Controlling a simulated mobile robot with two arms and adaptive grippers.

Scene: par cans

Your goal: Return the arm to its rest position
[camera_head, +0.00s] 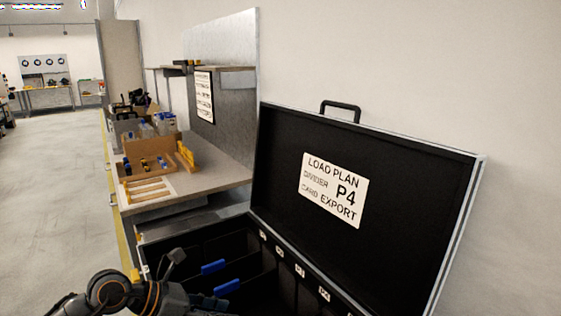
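My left arm (160,298) comes in at the bottom left, its dark links with orange rings in front of the open case's near left edge. A small dark part sticks up from it over the case wall. The fingers of the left gripper cannot be made out clearly, so its state does not show. My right arm and gripper are out of view.
The open black case (208,237) has dividers, numbered slots and blue pieces inside. Behind is a workbench (222,172) with a wooden box (150,152) and yellow pieces. Open floor (50,190) lies left.

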